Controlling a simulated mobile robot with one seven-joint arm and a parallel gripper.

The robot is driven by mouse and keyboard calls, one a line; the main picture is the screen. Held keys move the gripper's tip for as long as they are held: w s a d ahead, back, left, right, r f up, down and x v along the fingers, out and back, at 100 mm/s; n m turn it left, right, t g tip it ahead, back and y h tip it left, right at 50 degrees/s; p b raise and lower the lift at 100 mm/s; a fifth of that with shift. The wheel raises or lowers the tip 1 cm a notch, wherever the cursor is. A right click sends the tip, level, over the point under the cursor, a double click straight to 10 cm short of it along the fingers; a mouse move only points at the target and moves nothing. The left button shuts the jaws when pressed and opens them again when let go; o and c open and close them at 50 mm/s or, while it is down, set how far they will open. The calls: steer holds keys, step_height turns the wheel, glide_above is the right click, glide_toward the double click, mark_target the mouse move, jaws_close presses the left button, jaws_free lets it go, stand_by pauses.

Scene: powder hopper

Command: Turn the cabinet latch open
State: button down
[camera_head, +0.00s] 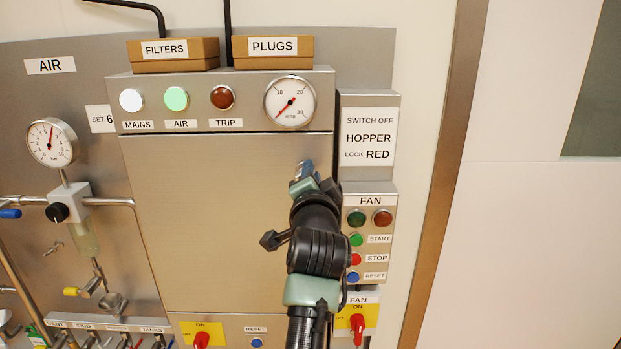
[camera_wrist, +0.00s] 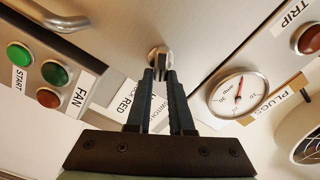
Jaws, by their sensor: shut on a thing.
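The cabinet door (camera_head: 220,220) is a plain brushed-metal panel, closed flush in its frame. The latch (camera_wrist: 160,55) is a small round metal knob or tab near the door's edge in the wrist view. My gripper (camera_wrist: 160,75) has its two dark fingers shut on the latch. The fingers cover part of the latch, so its exact turn angle is hard to tell.
A fan panel (camera_head: 370,203) with lamps and buttons is close to the right of my arm. A round gauge (camera_head: 290,101) and several lamps sit above the door. A metal bar handle (camera_wrist: 50,17) shows in the wrist view. A red rotary switch (camera_head: 357,325) is below.

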steer(key=m, duration=0.6)
steer(key=shift+d+f, duration=0.1)
steer(key=shift+f, duration=0.3)
stand_by(0.3)
steer(key=c, duration=0.8)
jaws_free()
steer(key=shift+s, duration=0.1)
steer(key=s+b, duration=0.5)
steer(key=s, duration=0.7)
steer(key=shift+s, duration=0.35)
steer(key=shift+r, duration=0.1)
